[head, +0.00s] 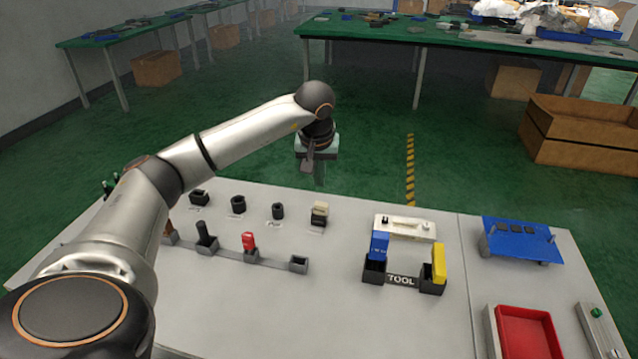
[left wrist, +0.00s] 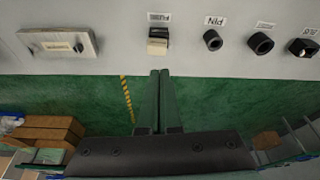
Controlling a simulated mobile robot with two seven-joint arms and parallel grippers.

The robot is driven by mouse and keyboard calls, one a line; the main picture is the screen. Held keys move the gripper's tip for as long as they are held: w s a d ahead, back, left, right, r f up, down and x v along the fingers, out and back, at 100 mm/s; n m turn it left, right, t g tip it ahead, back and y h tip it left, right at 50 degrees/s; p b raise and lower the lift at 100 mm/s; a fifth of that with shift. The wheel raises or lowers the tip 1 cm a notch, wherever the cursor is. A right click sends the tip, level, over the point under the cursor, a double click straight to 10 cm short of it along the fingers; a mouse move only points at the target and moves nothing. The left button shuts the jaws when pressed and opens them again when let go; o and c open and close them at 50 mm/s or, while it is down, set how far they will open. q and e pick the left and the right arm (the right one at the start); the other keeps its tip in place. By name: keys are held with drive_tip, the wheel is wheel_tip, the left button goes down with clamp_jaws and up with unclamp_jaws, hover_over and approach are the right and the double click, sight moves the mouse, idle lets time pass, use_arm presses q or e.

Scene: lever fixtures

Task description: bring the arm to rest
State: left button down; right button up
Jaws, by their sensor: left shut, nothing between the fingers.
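My left arm reaches in from the left in the head view. My left gripper (head: 319,178) hangs past the far edge of the white table, above the green floor, pointing down. It is shut and empty. In the left wrist view its two fingers (left wrist: 164,73) lie together near the table edge, apart from any object. A cream and black piece (head: 319,213) on the table is the nearest object, and it also shows in the left wrist view (left wrist: 158,42). My right gripper is not in view.
Cardboard boxes (head: 580,133) stand beyond on the floor.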

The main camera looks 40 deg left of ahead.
use_arm(q)
drive_tip(key=v, duration=1)
drive_tip(key=shift+s+f, duration=0.1)
drive_tip(key=shift+f, duration=0.1)
